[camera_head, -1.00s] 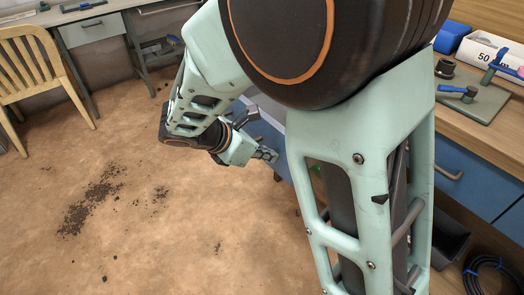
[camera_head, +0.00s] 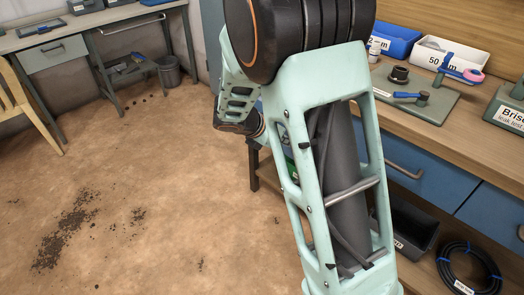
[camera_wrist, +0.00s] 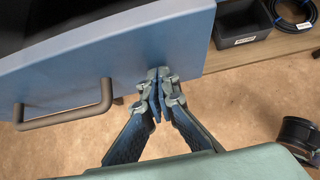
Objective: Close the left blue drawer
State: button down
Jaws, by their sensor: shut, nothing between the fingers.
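In the wrist view the left blue drawer (camera_wrist: 210,22) stands open, its dark inside showing at the top left. Its front carries a grey-brown bar handle (camera_wrist: 65,118) at the left. My gripper (camera_wrist: 158,74) is shut and empty, with its fingertips at the drawer front, right of the handle. They look close to or against the front; I cannot tell whether they touch. In the head view my arm hides the gripper and most of this drawer.
A closed blue drawer (camera_head: 433,182) sits under the wooden bench top (camera_head: 500,150), right of my arm. Below are a black bin (camera_head: 418,232) and a coiled black hose (camera_head: 470,270). Floor to the left is open, with scattered dirt (camera_head: 62,228). A wooden chair (camera_head: 22,110) stands far left.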

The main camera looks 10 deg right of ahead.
jog(key=w+d+p, duration=0.1)
jog(key=w+d, duration=0.1)
jog(key=d, duration=0.2)
jog(key=w+d+p, duration=0.1)
jog(key=w+d, duration=0.2)
jog(key=d, duration=0.1)
jog(key=w+d+p, duration=0.1)
jog(key=w+d, duration=0.2)
jog(key=d, duration=0.1)
jog(key=shift+w+d+p, duration=0.1)
jog(key=shift+w+p, duration=0.05)
jog(key=shift+p, duration=0.15)
jog(key=shift+w+d+r, duration=0.1)
jog(key=shift+r, duration=0.05)
jog(key=shift+d+r, duration=0.1)
jog(key=shift+d, duration=0.05)
